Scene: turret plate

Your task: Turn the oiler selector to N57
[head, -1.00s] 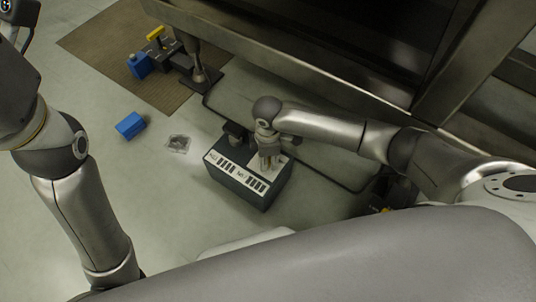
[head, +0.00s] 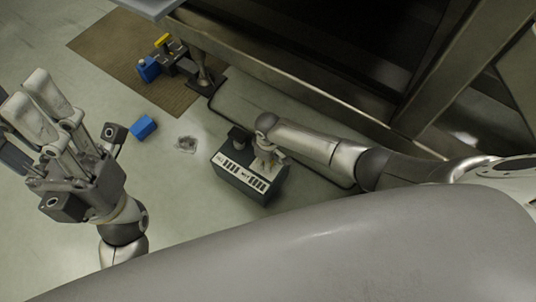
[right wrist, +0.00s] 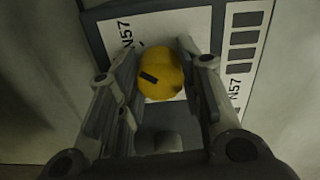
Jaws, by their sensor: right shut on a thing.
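The oiler selector is a yellow round knob (right wrist: 165,70) with a short black mark, on a white plate in the right wrist view. An N57 label (right wrist: 127,34) is printed left of the knob and another N57 label (right wrist: 235,92) right of it. My right gripper (right wrist: 188,75) is shut on the knob, a finger on each side. In the head view my right gripper (head: 265,162) is over the right part of the dark box (head: 238,184), and the knob is mostly hidden there. My left gripper (head: 38,104) is raised at the left, apart from everything; its opening is unclear.
A blue block (head: 143,127) and a small clear or grey item (head: 186,144) lie on the floor left of the box. A brown mat (head: 120,60) carries a blue and yellow device (head: 150,68). A metal frame (head: 300,85) stands behind my right arm.

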